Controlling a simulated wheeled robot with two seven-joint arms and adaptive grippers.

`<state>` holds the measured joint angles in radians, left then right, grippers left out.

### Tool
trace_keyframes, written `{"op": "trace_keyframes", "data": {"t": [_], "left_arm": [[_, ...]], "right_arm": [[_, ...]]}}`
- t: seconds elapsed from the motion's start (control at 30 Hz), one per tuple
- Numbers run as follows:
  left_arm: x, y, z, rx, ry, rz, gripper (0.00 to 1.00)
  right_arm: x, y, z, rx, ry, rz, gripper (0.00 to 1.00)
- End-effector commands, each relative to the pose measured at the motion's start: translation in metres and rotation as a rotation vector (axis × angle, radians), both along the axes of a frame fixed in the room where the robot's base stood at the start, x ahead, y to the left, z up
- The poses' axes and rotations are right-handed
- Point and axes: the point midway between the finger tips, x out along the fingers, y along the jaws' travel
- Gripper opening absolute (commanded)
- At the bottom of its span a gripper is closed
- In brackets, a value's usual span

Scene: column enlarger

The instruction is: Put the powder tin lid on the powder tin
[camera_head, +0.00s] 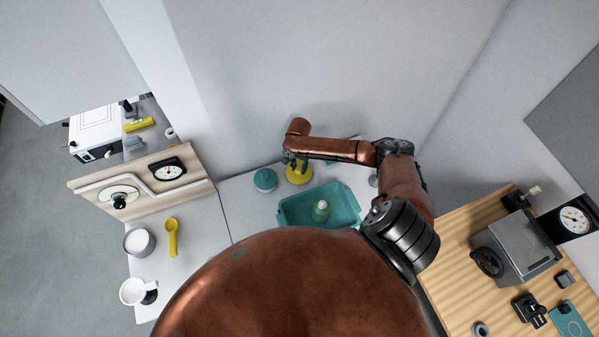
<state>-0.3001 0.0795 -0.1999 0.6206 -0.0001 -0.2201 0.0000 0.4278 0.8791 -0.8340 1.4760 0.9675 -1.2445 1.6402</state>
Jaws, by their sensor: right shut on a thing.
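My right gripper (291,159) is small and partly hidden under its copper wrist, at the back of the white worktop. It is shut on a round yellow thing (299,175), which looks like the powder tin lid; the grip itself is hard to see. A grey round tin (139,243), open with white contents, stands on the left part of the worktop and looks like the powder tin. The yellow thing is well to the right of this tin and apart from it. My left gripper is not in view.
A round teal thing (265,180) is just left of the yellow one. A yellow scoop (172,238) and a white cup (132,291) are near the tin. My copper body hides the front middle.

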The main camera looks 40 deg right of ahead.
Motion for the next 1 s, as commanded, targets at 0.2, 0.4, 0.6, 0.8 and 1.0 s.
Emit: {"op": "trace_keyframes", "data": {"t": [0.2, 0.4, 0.6, 0.8, 1.0], "left_arm": [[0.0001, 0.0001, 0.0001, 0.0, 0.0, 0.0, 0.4], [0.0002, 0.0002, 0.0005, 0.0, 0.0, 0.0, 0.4], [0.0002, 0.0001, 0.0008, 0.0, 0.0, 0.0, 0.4], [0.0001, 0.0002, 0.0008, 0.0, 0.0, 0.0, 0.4], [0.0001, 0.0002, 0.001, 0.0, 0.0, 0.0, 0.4]], "right_arm": [[0.0004, -0.0001, 0.001, 0.0, -0.001, 0.0, 0.0], [0.0004, -0.0001, 0.0035, 0.0, -0.001, 0.0, 0.0], [0.0003, 0.0, 0.0062, 0.0, 0.0, 0.0, 0.0], [0.0002, 0.0, 0.0071, 0.0, 0.0, 0.0, 0.0], [0.0003, 0.0, 0.0082, 0.0, 0.0, 0.0, 0.0]]}}
